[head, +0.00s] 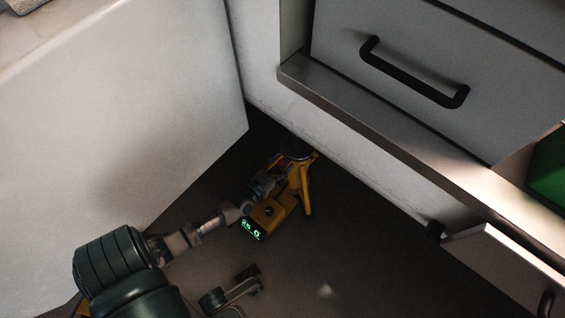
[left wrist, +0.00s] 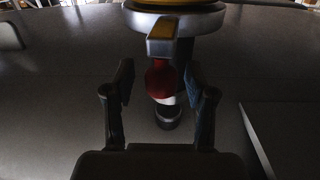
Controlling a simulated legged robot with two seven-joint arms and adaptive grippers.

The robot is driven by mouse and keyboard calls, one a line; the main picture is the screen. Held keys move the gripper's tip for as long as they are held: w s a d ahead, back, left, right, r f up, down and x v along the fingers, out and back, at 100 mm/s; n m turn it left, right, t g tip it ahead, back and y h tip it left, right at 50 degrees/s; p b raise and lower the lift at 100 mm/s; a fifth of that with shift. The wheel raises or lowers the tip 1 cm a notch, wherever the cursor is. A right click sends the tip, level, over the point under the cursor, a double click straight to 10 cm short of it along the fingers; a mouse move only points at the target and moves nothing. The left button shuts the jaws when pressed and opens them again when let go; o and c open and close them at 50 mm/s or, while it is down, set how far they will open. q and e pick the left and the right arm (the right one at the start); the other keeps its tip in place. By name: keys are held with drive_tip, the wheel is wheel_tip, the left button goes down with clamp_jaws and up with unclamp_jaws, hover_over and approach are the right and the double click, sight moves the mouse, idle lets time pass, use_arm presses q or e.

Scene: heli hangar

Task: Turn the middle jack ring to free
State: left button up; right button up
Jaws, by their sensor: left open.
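A yellow jack (head: 304,187) with splayed legs stands on the dark floor below the cabinet. In the left wrist view its underside (left wrist: 176,20) shows a yellow disc above a grey metal ring. A short lever (left wrist: 162,38) points from it toward my camera, with a red knob (left wrist: 160,78) below its end. My left gripper (head: 266,183) reaches down to the jack. In the left wrist view its open fingers (left wrist: 159,80) stand on both sides of the red knob, with gaps visible. Dark jointed parts of what looks like my right gripper (head: 232,291) show at the bottom.
A white panel (head: 110,130) bounds the left. A drawer cabinet with a black handle (head: 415,75) overhangs at upper right. Bare floor (head: 360,260) lies to the right.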

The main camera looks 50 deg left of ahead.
use_arm(q)
drive_tip(key=v, duration=0.7)
drive_tip(key=shift+s+f, duration=0.1)
drive_tip(key=shift+s, duration=0.15)
